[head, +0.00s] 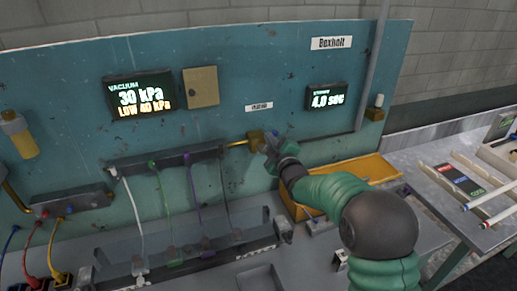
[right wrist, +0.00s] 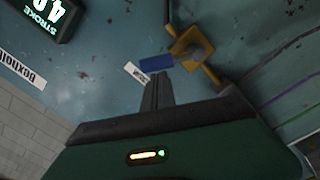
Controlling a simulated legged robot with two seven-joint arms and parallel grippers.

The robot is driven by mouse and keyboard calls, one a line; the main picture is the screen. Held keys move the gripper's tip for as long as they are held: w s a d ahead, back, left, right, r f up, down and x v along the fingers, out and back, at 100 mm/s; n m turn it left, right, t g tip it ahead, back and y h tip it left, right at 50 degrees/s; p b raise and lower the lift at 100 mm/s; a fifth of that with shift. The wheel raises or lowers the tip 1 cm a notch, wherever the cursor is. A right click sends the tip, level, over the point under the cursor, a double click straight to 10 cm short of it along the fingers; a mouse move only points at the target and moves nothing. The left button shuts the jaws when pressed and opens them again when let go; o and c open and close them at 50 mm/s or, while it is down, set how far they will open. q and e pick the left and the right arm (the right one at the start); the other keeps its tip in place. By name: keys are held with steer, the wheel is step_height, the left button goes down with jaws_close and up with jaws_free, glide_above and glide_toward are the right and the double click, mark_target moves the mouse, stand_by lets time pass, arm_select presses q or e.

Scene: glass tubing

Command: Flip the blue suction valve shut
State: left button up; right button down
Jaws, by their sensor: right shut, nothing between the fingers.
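The suction valve has a brass body (right wrist: 190,45) on the teal panel, with a blue lever (right wrist: 158,63) sticking out to the left in the right wrist view. In the head view the brass body (head: 256,137) sits at the end of a short brass pipe, and the lever is largely hidden by my gripper. My right gripper (head: 268,144) is shut and empty, right beside the valve. In the right wrist view its fingertips (right wrist: 158,80) are just below the blue lever; I cannot tell if they touch it. My left gripper is not in view.
A dark manifold (head: 165,160) with several coloured tubes hangs left of the valve. A vacuum display (head: 139,95) reads 30 kPa, LOW 40 kPa. A stroke display (head: 326,97) is at right. A yellow tray (head: 365,168) lies behind my right arm. A grey vertical pipe (head: 375,60) runs down the panel.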

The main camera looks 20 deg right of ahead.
steer(key=d+f+m+b, duration=0.3)
steer(key=d+f+m, duration=0.1)
steer(key=m, duration=0.6)
steer(key=shift+d+f+y, duration=0.15)
steer(key=shift+d+y, duration=0.15)
steer(key=shift+d, duration=0.25)
steer(key=shift+f, duration=0.2)
